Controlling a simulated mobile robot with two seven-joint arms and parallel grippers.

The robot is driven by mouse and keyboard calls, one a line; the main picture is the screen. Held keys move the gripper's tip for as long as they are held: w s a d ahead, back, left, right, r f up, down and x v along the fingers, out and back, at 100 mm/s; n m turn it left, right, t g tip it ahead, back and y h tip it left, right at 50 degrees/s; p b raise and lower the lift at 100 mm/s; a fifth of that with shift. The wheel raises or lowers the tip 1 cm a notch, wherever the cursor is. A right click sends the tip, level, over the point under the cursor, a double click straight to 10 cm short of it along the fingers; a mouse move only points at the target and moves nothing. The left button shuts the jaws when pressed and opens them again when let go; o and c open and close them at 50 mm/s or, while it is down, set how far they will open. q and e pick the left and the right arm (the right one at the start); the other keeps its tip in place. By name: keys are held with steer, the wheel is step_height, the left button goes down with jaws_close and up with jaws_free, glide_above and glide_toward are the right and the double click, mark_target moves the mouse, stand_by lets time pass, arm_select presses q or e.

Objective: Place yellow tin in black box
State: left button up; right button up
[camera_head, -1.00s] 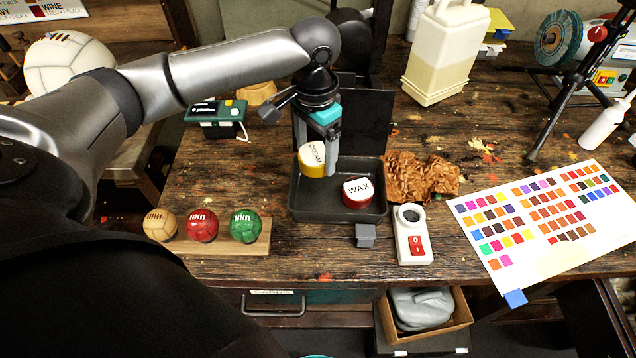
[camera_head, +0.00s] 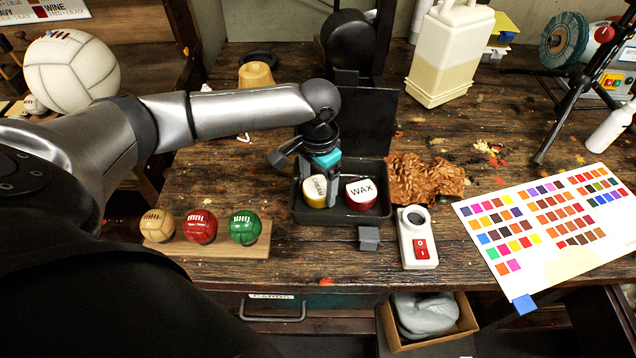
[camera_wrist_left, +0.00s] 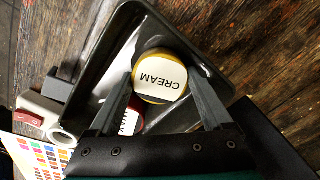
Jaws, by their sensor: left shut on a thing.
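The yellow tin (camera_head: 315,192), with a white lid marked CREAM, is inside the black box (camera_head: 345,218), in its left part. My left gripper (camera_head: 325,200) reaches down into the box and is shut on the yellow tin. In the left wrist view the yellow tin (camera_wrist_left: 160,78) sits between the two fingers of the left gripper (camera_wrist_left: 165,88). A red tin (camera_head: 361,195) marked WAX stands in the right part of the box. The box's lid is open at the back. My right gripper is not in view.
A wooden rack (camera_head: 205,245) with three small balls lies left of the box. A crumpled brown leather piece (camera_head: 425,178) lies to its right. A white switch device (camera_head: 416,240) and a small grey block (camera_head: 369,238) lie in front. A colour chart (camera_head: 545,225) lies far right.

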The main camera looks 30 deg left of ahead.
mark_target(318, 186)
arm_select(q)
steer(key=shift+f, duration=0.1)
steer(key=o, duration=1.3)
steer(key=shift+r, duration=0.3)
step_height(318, 186, up, 12)
steer(key=shift+f+p, duration=0.15)
steer(key=shift+p, duration=1.1)
